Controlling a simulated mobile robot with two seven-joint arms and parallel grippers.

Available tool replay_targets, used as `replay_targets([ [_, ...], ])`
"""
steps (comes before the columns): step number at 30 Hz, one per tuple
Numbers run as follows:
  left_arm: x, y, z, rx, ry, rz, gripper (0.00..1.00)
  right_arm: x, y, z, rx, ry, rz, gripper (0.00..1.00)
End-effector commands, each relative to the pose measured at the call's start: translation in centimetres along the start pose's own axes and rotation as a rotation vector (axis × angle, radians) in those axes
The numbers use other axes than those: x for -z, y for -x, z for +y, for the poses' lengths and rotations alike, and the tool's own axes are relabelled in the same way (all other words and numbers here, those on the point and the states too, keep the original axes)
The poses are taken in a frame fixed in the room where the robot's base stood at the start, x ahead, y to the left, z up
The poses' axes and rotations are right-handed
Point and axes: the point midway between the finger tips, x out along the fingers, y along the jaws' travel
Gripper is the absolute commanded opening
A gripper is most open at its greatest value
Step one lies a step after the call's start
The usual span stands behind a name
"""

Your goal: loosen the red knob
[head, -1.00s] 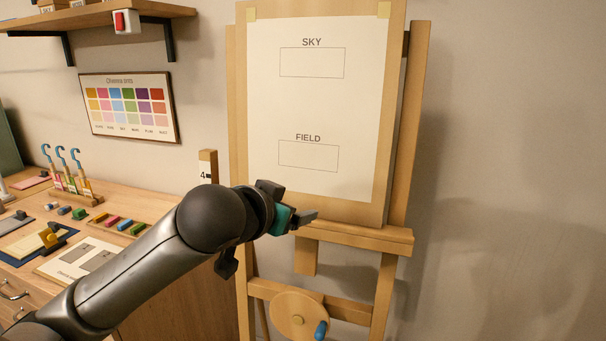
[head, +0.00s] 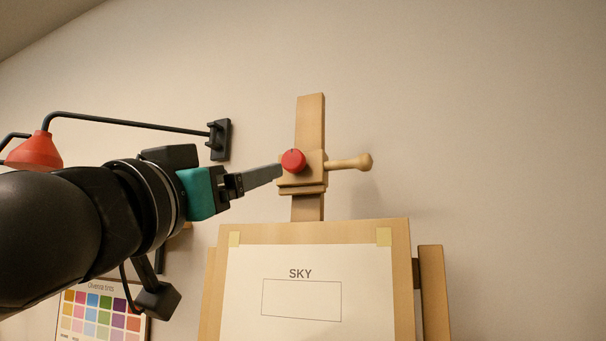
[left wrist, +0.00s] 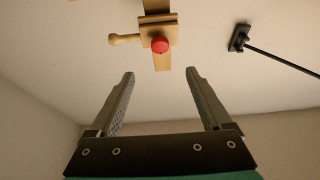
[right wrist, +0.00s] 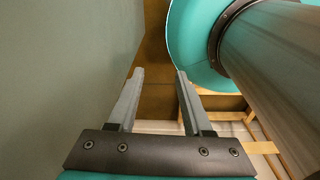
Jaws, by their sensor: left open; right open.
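The red knob (head: 293,161) is a round knob on a wooden clamp block (head: 316,167) on the easel's upright mast (head: 311,118). It also shows in the left wrist view (left wrist: 160,45), ahead of the fingertips. My left gripper (head: 279,172) comes in from the left in the head view, its fingers pointing at the knob and clamp. In the left wrist view its jaws (left wrist: 160,72) are apart and empty, with the knob beyond them. My right gripper (right wrist: 158,72) shows only in its own wrist view, open and empty, low beside a greenish-grey surface.
A wooden handle (head: 350,163) sticks out right of the clamp. Below stands the easel board with a sheet marked SKY (head: 300,258). A black wall bracket and arm (head: 219,138) with a red lamp shade (head: 35,151) are at left. The wall right of the easel is clear.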

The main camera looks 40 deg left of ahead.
Motion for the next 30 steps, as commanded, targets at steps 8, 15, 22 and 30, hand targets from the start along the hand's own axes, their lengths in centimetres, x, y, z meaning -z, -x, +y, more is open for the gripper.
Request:
replay_targets([
  [8, 0.3, -1.1, 0.0, -0.001, 0.002, 0.0, 0.82, -2.1, 1.3, -0.3, 0.005, 0.0, -0.034, 0.5],
  [15, 0.5, -3.7, 0.0, 0.0, 0.003, 0.0, 0.82, -3.2, 3.9, 0.0, 0.001, 0.002, -0.058, 0.5],
  [22, 0.4, -5.9, 0.0, 0.0, 0.002, -0.002, 0.82, -2.0, 6.0, 0.2, -0.001, 0.003, -0.043, 0.5],
  [30, 0.5, -8.1, 0.0, -0.001, 0.003, -0.001, 0.82, -1.2, 8.7, 0.3, -0.001, 0.003, -0.035, 0.5],
])
